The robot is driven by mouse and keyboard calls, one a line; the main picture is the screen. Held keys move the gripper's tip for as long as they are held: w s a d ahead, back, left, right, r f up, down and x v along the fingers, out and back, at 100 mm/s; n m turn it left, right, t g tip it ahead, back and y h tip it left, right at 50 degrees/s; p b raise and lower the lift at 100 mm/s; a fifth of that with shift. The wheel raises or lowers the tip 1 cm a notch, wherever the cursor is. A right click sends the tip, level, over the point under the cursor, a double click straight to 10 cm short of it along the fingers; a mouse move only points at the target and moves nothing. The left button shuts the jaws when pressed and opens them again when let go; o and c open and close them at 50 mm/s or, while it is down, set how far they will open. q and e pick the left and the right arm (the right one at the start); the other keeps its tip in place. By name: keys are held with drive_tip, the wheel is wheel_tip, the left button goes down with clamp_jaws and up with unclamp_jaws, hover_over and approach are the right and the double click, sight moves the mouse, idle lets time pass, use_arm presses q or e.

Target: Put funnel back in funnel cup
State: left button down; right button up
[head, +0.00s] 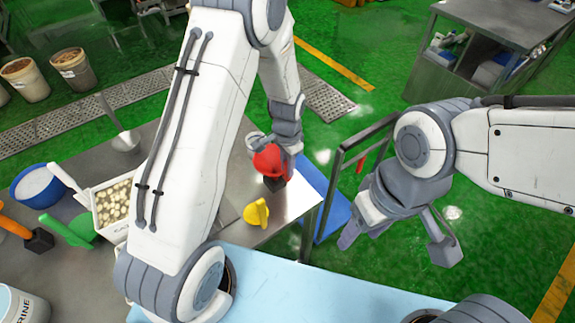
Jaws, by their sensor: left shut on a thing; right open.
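My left gripper (285,155) reaches down over the right end of the metal table and is shut on a red rounded piece (267,160), which looks like the funnel. A small dark block (274,184) shows just below the red piece; I cannot tell whether they touch. A pale round cup-like thing (254,143) shows just behind and left of the red piece, partly hidden; I cannot tell whether it is the funnel cup. My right gripper (400,240) is open and empty, over the green floor right of the table.
A yellow piece (256,212) lies near the table's right edge. On the left stand a blue bowl (38,186), a white crate (113,207), a metal scoop (122,138), a green scoop (72,232) and an orange-handled tool (22,232). A dark rail (335,180) rises beside the table.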

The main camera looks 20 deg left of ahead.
use_arm(q)
drive_tip(key=shift+f+b, duration=1)
drive_tip(key=shift+f, duration=0.4)
drive_tip(key=c, duration=0.7)
unclamp_jaws()
wheel_tip(320, 180, up, 10)
drive_tip(key=shift+r+b, duration=0.25)
drive_tip(key=shift+b, duration=0.75)
drive_tip(key=shift+h, duration=0.5)
drive_tip(key=s+d+r, duration=0.2)
drive_tip(key=s+d, duration=0.1)
drive_tip(key=s, duration=0.5)
drive_tip(key=s+d+r, duration=0.3)
drive_tip(key=s, duration=0.5)
drive_tip(key=s+d+r+b, duration=0.1)
drive_tip(key=s+d+r, duration=0.1)
drive_tip(key=s, duration=0.6)
drive_tip(key=shift+s+d+r, duration=0.1)
drive_tip(key=shift+d+r, duration=0.1)
drive_tip(key=shift+d, duration=0.25)
drive_tip(key=shift+d+r, duration=0.2)
drive_tip(key=shift+d, duration=0.25)
